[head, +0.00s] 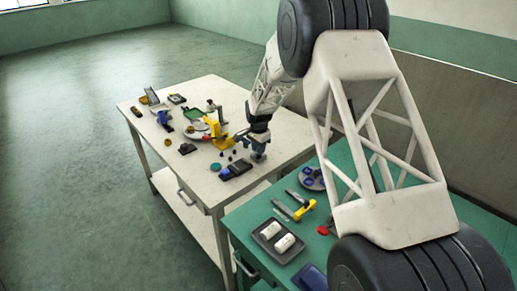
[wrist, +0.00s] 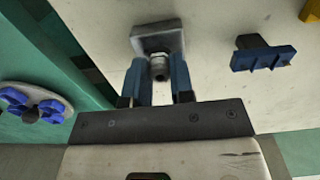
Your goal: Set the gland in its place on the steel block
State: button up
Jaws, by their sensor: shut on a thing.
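The steel block (wrist: 150,44) is a grey rounded block on the pale table, at the top middle of the wrist view. In the head view the block (head: 259,157) is small, right under my gripper (head: 258,142). In the wrist view my gripper (wrist: 158,80) has its two blue fingers shut on the gland (wrist: 160,70), a small grey metal piece with a dark opening in its near end. The gland lines up with the middle of the block. Its far end is hidden, so I cannot tell whether it touches or sits in the block.
A blue part with a dark body (wrist: 262,55) lies right of the block. A round plate with blue pieces (wrist: 35,108) is on the green table at left. A yellow fixture (head: 214,127) and several small parts crowd the pale table (head: 205,186) beyond.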

dwell(0.8)
jog(key=o, duration=0.9)
jog(key=shift+r, duration=2.9)
